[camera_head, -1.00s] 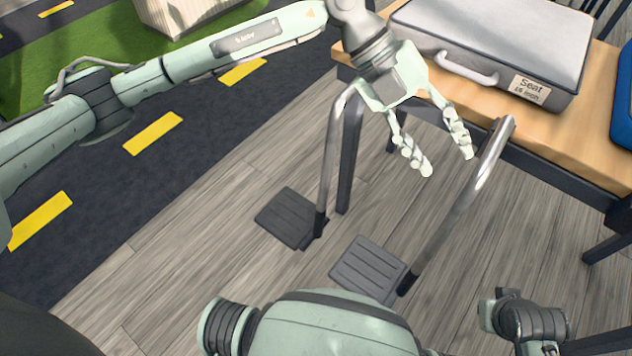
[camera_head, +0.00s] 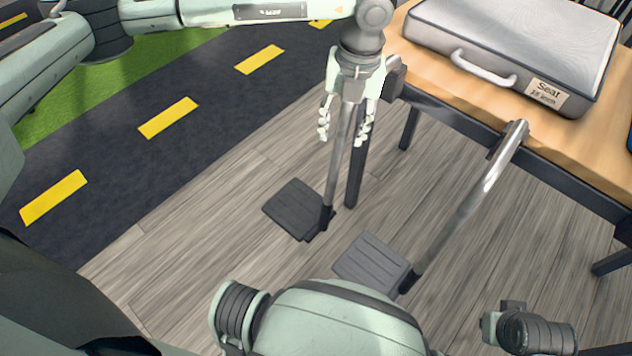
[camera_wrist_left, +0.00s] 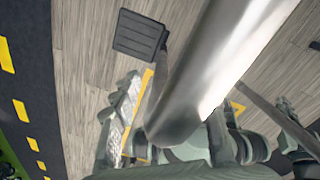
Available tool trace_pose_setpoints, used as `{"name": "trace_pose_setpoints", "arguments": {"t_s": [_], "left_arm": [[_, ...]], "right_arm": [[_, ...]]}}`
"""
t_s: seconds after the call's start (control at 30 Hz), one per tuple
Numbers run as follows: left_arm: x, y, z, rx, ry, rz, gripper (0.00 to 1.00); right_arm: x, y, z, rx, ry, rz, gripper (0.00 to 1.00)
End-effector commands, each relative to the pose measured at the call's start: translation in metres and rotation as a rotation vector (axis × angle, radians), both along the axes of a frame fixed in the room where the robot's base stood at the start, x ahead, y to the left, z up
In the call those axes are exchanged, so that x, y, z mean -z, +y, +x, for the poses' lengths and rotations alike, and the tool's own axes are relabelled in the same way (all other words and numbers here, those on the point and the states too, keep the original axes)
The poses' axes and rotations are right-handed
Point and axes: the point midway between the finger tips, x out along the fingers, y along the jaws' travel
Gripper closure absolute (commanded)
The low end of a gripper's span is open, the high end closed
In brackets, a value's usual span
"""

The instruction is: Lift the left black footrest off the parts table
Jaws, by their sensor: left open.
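The left footrest is a silver tube (camera_head: 338,165) hanging at the parts table's edge, with a black ribbed foot plate (camera_head: 295,207) at its lower end. My left gripper (camera_head: 345,131) is open, its fingers on either side of the upper tube and apart. The gripper hides the tube's top. In the left wrist view the tube (camera_wrist_left: 225,60) runs large between the fingers, and the foot plate (camera_wrist_left: 140,34) shows beyond. I cannot tell whether the fingers touch the tube. My right gripper is not in view.
A second footrest (camera_head: 466,212) with its own black plate (camera_head: 371,262) hangs to the right. The wooden parts table (camera_head: 420,75) carries a grey case labelled "Seat" (camera_head: 520,45). Dark table legs stand behind the tubes. The grey plank floor (camera_head: 200,260) to the left is clear.

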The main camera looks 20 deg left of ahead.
Motion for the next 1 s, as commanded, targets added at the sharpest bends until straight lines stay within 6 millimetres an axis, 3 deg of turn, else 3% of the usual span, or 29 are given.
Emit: {"name": "trace_pose_setpoints", "arguments": {"t_s": [0.3,0.67,1.0], "left_arm": [[0.0068,0.0006,0.0002,0.000,-0.001,-0.001,0.56],[0.0065,0.0004,0.0000,0.000,0.000,-0.001,1.00],[0.0051,0.0003,0.0006,0.000,-0.002,-0.002,1.00]], "right_arm": [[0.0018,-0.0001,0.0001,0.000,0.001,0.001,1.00],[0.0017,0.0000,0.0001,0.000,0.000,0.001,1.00],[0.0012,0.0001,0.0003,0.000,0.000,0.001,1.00]]}}
